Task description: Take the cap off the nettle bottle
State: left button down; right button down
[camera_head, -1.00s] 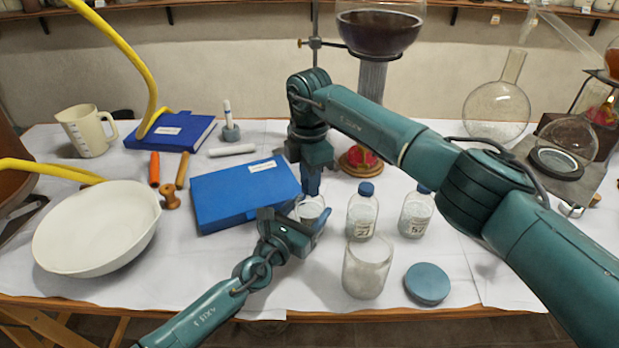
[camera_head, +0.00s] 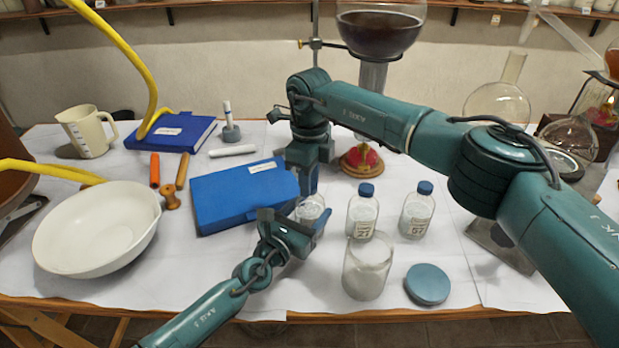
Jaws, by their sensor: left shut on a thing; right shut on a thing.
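A clear glass bottle (camera_head: 311,208) stands upright by the right edge of the blue box. Its label cannot be read. My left gripper (camera_head: 304,226) is shut around its body from the front. My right gripper (camera_head: 305,189) points straight down over the same bottle, shut at its top. The cap is hidden behind the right fingers. Two similar bottles with blue caps stand to the right, a nearer one (camera_head: 362,211) and a farther one (camera_head: 416,210); their small labels are hard to read.
A blue box (camera_head: 235,198) lies left of the held bottle. An empty glass beaker (camera_head: 366,270) and a blue-grey disc (camera_head: 428,284) are in front at right. A white bowl (camera_head: 95,230) stands at left. A red-and-gold object (camera_head: 361,160) sits behind. Free cloth lies at front centre.

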jog(key=n, duration=0.4)
jog(key=shift+n, duration=0.3)
jog(key=n, duration=0.8)
jog(key=shift+n, duration=0.4)
jog(key=n, duration=0.5)
jog(key=shift+r, duration=0.25)
jog(key=shift+r, duration=0.9)
jog(key=shift+r, duration=0.1)
